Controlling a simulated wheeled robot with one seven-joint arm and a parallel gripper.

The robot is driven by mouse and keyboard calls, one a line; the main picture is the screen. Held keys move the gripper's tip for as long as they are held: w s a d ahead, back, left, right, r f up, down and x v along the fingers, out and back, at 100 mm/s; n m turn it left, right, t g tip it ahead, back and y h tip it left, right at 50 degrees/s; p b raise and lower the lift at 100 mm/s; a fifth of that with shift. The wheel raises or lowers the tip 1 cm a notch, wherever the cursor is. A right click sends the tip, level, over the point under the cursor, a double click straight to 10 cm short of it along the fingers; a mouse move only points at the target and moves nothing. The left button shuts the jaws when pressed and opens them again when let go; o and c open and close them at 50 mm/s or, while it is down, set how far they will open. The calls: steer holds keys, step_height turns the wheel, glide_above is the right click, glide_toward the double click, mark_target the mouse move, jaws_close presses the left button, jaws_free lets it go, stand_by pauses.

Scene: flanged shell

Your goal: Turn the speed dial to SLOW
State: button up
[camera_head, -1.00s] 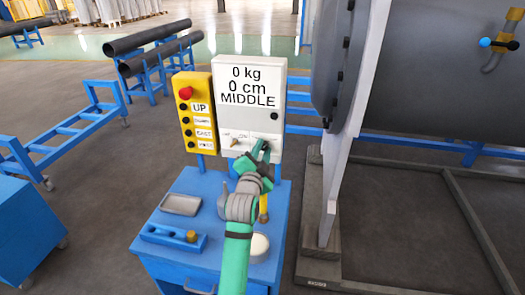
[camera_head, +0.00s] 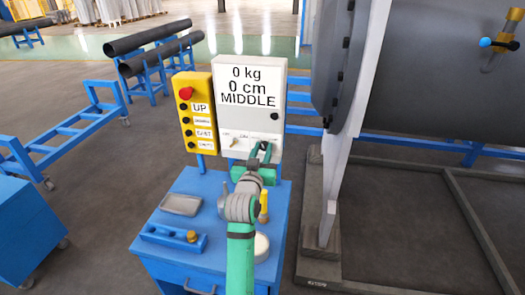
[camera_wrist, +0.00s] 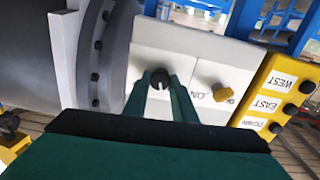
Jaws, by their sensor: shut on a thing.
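The control box (camera_head: 237,102) is pale grey and its screen reads 0 kg, 0 cm, MIDDLE. The speed dial, a dark round knob (camera_wrist: 160,77), sits on the lower part of the box face. My gripper (camera_head: 261,150) is at the box's lower right, with its green fingers shut on the dial. The wrist view shows the fingertips (camera_wrist: 160,88) on both sides of the dark knob. A brass-coloured knob (camera_wrist: 222,92) beside it, near an ON label, is free; it also shows in the head view (camera_head: 234,141). The dial's own labels are hidden or too small to read.
A yellow button panel (camera_head: 195,112) with a red button stands left of the box. The blue cart top (camera_head: 197,225) holds a grey tray (camera_head: 181,204), a blue block (camera_head: 172,238) and a white round item (camera_head: 259,247). A large flanged shell (camera_head: 420,70) stands at right.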

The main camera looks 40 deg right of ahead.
steer(key=shift+w+a+n, duration=0.1)
steer(key=shift+n, duration=1.8)
steer(key=shift+r+n, duration=0.1)
steer(key=shift+n, duration=0.5)
steer(key=o, duration=1)
steer(key=shift+o, duration=0.2)
steer(key=v, duration=1)
steer(key=shift+s+a, duration=0.25)
steer(key=shift+s, duration=0.1)
